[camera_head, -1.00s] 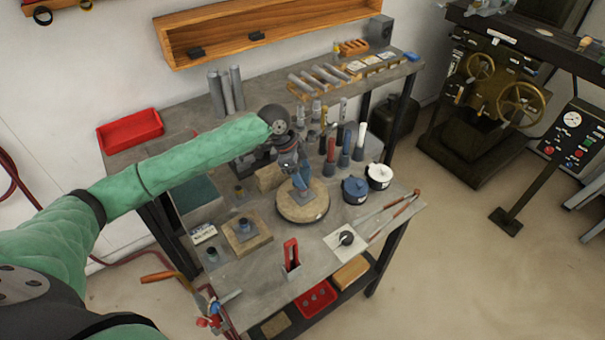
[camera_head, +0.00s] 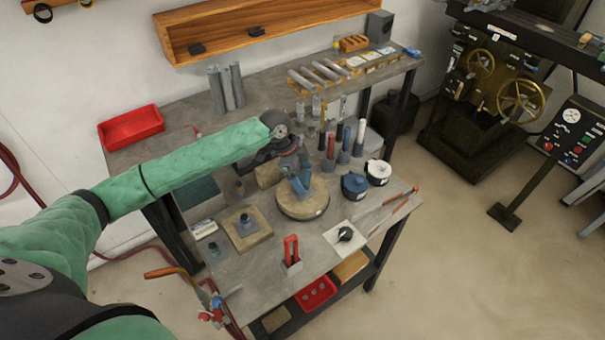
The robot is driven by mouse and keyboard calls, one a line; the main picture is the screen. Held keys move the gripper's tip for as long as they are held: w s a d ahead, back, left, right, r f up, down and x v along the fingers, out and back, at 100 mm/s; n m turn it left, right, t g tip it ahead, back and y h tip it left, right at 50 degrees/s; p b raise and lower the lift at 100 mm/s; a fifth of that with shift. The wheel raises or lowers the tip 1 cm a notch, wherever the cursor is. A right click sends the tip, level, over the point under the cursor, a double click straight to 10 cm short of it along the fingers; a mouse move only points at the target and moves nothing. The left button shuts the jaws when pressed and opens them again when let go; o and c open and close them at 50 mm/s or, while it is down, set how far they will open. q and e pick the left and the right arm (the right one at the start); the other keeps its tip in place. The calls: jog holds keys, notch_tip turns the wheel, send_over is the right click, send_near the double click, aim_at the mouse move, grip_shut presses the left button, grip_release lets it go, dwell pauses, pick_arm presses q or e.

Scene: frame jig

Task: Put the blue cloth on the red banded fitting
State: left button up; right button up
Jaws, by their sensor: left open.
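A small crumpled blue item (camera_head: 413,52), which looks like the blue cloth, lies at the far right end of the workbench (camera_head: 235,268). I cannot tell for sure which part is the red banded fitting; a red upright piece (camera_head: 291,250) on a grey base stands near the bench's front edge. My left gripper (camera_head: 301,188) is open over the round wooden disc (camera_head: 304,209), well away from the blue item. The gripper hides part of the disc, and whether it touches it is unclear. My right gripper is not in view.
Several upright coloured tools in holders (camera_head: 344,150) stand just right of my left gripper. Blue (camera_head: 354,188) and white (camera_head: 378,173) pots stand to their front. A red tray (camera_head: 132,128) sits at the back left. A wooden wall shelf (camera_head: 250,35) hangs above.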

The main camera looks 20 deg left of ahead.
pick_arm(q)
jog(key=shift+r, duration=0.2)
jog(key=b+v, duration=0.4)
jog(key=v, duration=0.8)
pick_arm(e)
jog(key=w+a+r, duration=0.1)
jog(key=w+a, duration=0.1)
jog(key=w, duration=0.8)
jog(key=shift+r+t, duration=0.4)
pick_arm(q)
jog(key=shift+d, duration=0.1)
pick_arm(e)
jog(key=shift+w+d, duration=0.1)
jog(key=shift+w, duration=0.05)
